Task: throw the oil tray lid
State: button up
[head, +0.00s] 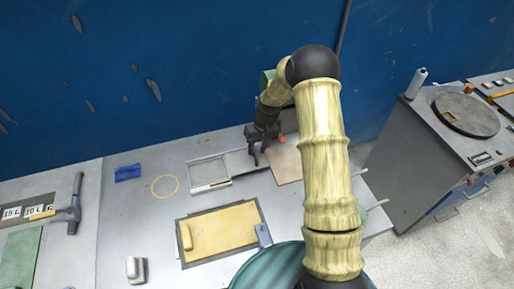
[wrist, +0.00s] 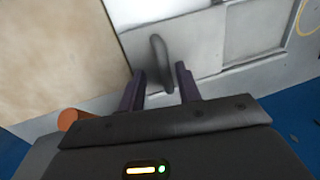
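The oil tray appears as a grey framed recess (head: 207,171) on the bench, and its frame also shows at the upper right of the wrist view (wrist: 232,68). A flat grey plate beside it, which looks like the lid (head: 240,164), carries an upright grey handle (wrist: 159,55) in the wrist view. My gripper (head: 259,150) is over the plate's right part in the head view. In the wrist view its two dark fingers (wrist: 160,72) are apart, with the handle's near end between them. I cannot tell whether either finger touches the handle.
A tan board (head: 287,165) lies just right of the plate, with an orange knob (head: 281,138) near it. A yellow panel in a dark frame (head: 222,232) lies in front. A blue block (head: 127,173) and hammer (head: 74,204) are left. The blue wall (head: 180,70) stands behind.

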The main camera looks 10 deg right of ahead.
jog(key=shift+a, duration=0.1)
jog(key=d+r+b, duration=0.3)
jog(key=r, duration=1.4)
jog(key=shift+w+d, duration=0.2)
jog(key=shift+s, duration=0.1)
jog(key=s+f+m+t+h, duration=0.1)
jog(key=s+t+h, duration=0.1)
jog(key=s, duration=2.2)
jog(key=shift+s+a+f+t, duration=0.15)
jog(key=shift+s+a+t, duration=0.05)
jog(key=shift+t, duration=0.2)
jog(key=shift+w+a, duration=0.1)
